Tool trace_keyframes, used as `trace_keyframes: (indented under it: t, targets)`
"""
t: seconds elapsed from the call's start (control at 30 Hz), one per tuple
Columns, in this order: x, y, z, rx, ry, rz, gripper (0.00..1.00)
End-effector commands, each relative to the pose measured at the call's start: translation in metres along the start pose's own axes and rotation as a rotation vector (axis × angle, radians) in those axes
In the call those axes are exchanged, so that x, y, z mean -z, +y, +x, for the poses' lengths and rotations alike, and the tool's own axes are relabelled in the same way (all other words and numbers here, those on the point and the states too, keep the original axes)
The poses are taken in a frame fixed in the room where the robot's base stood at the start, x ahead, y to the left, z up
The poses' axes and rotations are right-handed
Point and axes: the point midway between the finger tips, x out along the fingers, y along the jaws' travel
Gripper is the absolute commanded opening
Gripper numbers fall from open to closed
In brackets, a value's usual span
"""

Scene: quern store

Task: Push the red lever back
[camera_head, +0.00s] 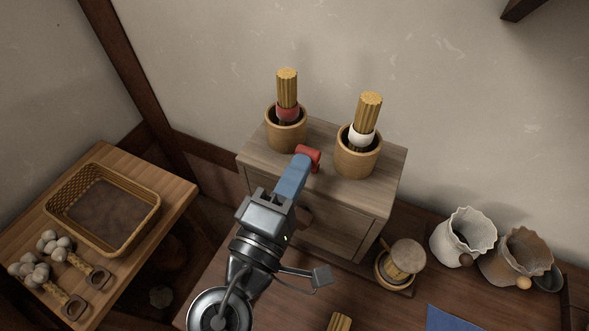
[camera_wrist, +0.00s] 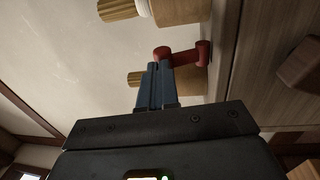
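The red lever (camera_head: 312,155) stands on top of a small wooden cabinet (camera_head: 372,197), between and in front of two wooden pots. In the wrist view the lever (camera_wrist: 186,57) shows a rounded end and an arm running to a red base. My gripper (camera_head: 299,166) reaches over the cabinet from the front, its blue fingers together with no clear gap. Its fingertips (camera_wrist: 160,66) are right at the lever's rounded end. They look very close to it; whether they touch I cannot tell. They partly hide the lever in the head view.
A left pot (camera_head: 286,134) holds a red-banded stick bundle; a right pot (camera_head: 357,160) holds a white-banded one. Both stand close behind the lever. A lidded jar (camera_head: 407,256) and sacks (camera_head: 462,238) stand right. A basket (camera_head: 152,208) is on the left table.

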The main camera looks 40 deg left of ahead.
Motion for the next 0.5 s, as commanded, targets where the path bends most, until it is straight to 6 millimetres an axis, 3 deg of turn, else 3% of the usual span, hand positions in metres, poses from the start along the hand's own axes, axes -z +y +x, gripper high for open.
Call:
trace_keyframes:
  t: [0.5]
  targets:
    - [-0.001, 0.016, 0.032, -0.003, -0.001, 0.002, 0.0]
